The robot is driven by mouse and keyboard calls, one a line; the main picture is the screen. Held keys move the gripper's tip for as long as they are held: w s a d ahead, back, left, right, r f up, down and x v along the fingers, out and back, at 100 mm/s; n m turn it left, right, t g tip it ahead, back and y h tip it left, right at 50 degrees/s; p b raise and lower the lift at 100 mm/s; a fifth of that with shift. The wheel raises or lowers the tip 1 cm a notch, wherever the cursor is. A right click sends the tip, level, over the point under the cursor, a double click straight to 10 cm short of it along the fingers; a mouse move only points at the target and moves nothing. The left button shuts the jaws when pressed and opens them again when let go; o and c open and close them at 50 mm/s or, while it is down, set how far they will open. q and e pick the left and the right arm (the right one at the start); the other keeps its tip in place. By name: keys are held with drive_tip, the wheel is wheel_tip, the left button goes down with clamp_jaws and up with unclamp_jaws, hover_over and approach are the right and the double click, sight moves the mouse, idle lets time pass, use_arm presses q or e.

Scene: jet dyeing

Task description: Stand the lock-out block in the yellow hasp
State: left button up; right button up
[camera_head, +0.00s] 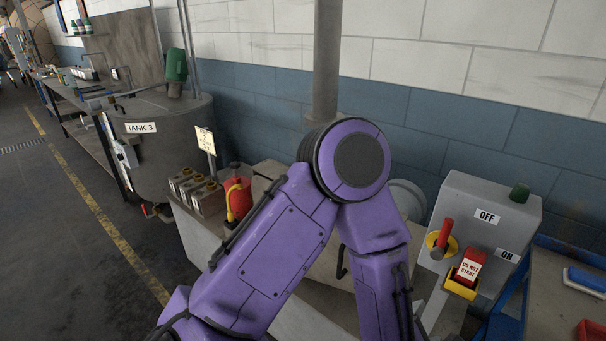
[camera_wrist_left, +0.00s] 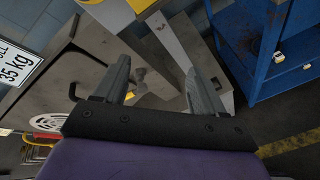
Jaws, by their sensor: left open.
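The lock-out block (camera_head: 470,266) is red with a white "DO NOT START" label. It stands in the yellow hasp (camera_head: 461,288) on the front of the grey switch box, its lower end inside the hasp. Whether it is fully seated I cannot tell. My left gripper (camera_wrist_left: 158,66) is open and empty in the left wrist view, pointing at grey metalwork. A yellow part (camera_wrist_left: 139,5) at that view's top edge may be the hasp. In the head view my purple left arm hides the gripper. My right gripper is not in view.
Tank 3 (camera_head: 165,150) and a red container (camera_head: 236,195) are to the left.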

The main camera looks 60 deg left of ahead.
use_arm(q)
drive_tip(key=s+a+f+m+g, duration=0.5)
drive_tip(key=s+a+f+m, duration=0.2)
drive_tip(key=s+f+m, duration=0.5)
drive_tip(key=s+a+f+m+g, duration=0.5)
drive_tip(key=s+a+f+m, duration=0.1)
drive_tip(key=s+f+m, duration=0.5)
drive_tip(key=shift+s+a+f+m, duration=0.35)
drive_tip(key=shift+f+m, duration=0.05)
drive_tip(key=shift+f, duration=0.05)
drive_tip(key=shift+f, duration=0.1)
